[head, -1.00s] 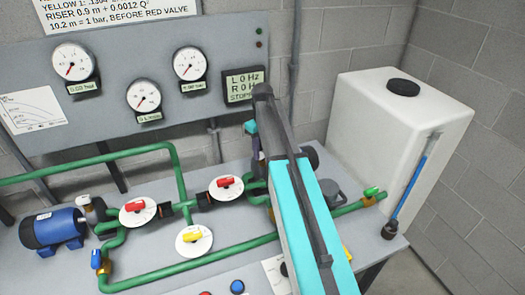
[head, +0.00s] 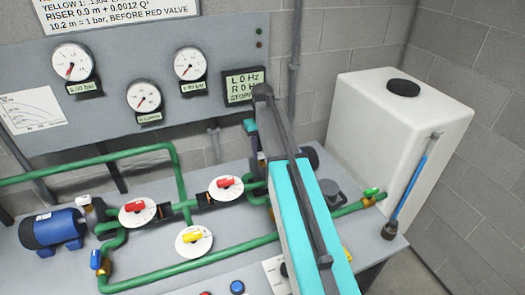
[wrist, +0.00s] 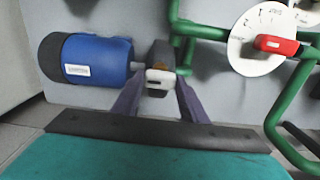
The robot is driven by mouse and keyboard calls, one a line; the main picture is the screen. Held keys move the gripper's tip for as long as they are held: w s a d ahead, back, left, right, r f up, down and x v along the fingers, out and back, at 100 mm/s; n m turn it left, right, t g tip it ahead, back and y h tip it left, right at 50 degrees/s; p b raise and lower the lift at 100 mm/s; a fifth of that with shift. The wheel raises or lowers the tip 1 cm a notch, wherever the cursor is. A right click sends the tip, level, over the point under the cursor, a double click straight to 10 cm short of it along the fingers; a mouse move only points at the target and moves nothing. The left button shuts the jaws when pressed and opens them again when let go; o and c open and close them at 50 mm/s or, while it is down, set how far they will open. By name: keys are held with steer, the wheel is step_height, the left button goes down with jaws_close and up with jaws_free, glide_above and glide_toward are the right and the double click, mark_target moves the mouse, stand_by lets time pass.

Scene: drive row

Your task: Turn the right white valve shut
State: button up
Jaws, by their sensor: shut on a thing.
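In the wrist view, the right white valve's small white handle (wrist: 160,76) sits between the two purple fingers of my gripper (wrist: 158,87). The fingers are shut on it, one on each side. The handle is beside the shaft end of a blue pump motor (wrist: 95,58). In the head view my teal arm hides this valve and most of the right motor; only a bit of my gripper (head: 256,148) shows beyond the arm.
The left white valve (head: 84,200) is by the left blue motor (head: 52,228). Red valves (head: 226,182) and a yellow valve (head: 194,236) have round dials on green pipes. A white tank (head: 395,130) stands at the right. The display (head: 244,85) reads 0 Hz and stopped.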

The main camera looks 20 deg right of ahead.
steer(key=o, duration=1)
steer(key=shift+o, duration=0.2)
steer(key=shift+r, duration=0.1)
step_height(320, 180, up, 14)
steer(key=p, duration=0.8)
steer(key=shift+f, duration=0.2)
